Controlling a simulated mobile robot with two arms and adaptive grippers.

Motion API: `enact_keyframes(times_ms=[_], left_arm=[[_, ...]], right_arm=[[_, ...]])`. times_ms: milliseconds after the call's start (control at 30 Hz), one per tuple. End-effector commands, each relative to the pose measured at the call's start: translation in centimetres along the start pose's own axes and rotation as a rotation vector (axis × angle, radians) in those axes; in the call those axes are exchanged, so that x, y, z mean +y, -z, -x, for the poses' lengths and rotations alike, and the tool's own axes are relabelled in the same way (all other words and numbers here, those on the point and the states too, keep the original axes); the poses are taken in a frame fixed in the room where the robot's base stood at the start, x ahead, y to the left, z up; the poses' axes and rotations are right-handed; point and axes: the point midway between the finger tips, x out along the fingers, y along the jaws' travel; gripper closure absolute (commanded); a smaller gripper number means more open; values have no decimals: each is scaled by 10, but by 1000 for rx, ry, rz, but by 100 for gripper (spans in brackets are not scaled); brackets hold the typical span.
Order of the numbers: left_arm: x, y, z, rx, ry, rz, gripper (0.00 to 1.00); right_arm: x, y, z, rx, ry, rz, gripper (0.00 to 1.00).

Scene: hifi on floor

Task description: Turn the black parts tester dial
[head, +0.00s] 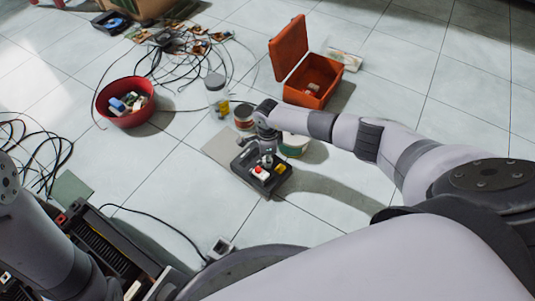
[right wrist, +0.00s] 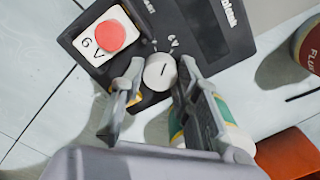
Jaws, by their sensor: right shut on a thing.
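The black parts tester (head: 243,165) stands on the tiled floor near the middle of the head view. In the right wrist view the black tester (right wrist: 206,27) shows a red button (right wrist: 110,38) on a white plate and a round, pale dial (right wrist: 160,72) with a dark pointer line. My right gripper (head: 267,151) reaches down over the tester from the right. In the right wrist view its two fingers (right wrist: 158,80) are on either side of the dial and shut on it. My left arm shows at the lower left; its gripper is out of view.
A green-labelled tin (head: 297,149) stands close beside the tester, under my right arm. A small tin (head: 243,118) and a jar (head: 216,88) are behind it. A red bowl (head: 107,108), an open orange box (head: 299,98) and loose cables lie further back. Floor to the right is clear.

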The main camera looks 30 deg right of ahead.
Motion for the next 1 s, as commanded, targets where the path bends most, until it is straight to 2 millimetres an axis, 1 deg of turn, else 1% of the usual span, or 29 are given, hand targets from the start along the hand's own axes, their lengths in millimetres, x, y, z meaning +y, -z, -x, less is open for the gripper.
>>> enact_keyframes(times_ms=[33, 200, 400, 600, 967, 1000], left_arm=[[-1, -3, -1, -9, 3, 1, 32], [-2, -7, 3, -27, 10, 4, 32], [-3, -10, 6, -38, 15, 6, 32], [-4, -10, 7, -42, 17, 7, 32], [-3, -10, 8, -41, 17, 7, 32], [-3, -10, 8, -42, 17, 7, 32]], right_arm=[[0, 1, 2, 3, 0, -33, 99], [0, 1, 2, 3, 0, -132, 99], [0, 1, 1, 2, 1, -204, 99], [-1, 1, 0, 2, 1, -233, 99], [-1, 1, 0, 1, 1, -235, 99], [-1, 1, 0, 1, 1, -235, 69]])
